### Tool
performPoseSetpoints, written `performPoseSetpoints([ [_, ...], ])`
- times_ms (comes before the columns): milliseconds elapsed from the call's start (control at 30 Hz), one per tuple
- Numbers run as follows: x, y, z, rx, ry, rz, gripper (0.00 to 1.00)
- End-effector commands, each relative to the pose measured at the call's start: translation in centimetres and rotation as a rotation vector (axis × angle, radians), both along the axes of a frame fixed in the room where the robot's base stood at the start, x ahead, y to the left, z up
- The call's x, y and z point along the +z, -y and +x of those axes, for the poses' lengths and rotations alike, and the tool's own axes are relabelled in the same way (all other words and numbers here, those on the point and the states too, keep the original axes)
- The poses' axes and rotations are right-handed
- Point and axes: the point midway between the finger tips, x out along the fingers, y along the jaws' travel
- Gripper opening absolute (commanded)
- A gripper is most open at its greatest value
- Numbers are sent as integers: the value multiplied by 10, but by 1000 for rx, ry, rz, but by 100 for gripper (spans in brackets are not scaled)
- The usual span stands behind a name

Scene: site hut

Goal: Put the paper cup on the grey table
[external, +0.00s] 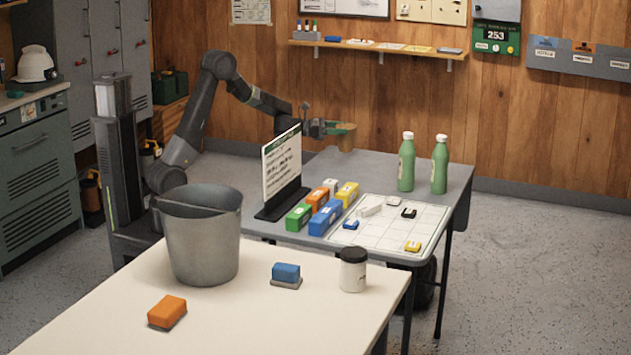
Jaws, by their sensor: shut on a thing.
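My gripper (338,128) is at the far side of the grey table (440,182), reaching in from the left. It is shut on a small tan-brown thing that looks like the paper cup (346,142), partly hidden by the fingers. The cup looks upright at the table's far edge. I cannot tell whether its base touches the tabletop or is held just above it.
On the grey table stand a sign (282,165), several coloured boxes (326,217), a white grid mat (375,237) with small blocks, and two green bottles (407,165). A cream table (250,310) in front carries a grey bucket (200,245).

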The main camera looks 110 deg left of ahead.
Motion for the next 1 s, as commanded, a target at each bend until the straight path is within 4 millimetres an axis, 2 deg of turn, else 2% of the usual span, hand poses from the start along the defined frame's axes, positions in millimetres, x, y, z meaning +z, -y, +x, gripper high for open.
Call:
performPoseSetpoints([
  [233, -34, 0, 0, 1, -2, -4, 48],
  [700, -39, 0, 0, 0, 0, 0, 48],
  [733, -38, 0, 0, 0, -1, 0, 73],
  [800, -37, 0, 0, 0, -1, 0, 87],
  [833, -37, 0, 0, 0, -1, 0, 91],
  [1000, -37, 0, 0, 0, -1, 0, 91],
])
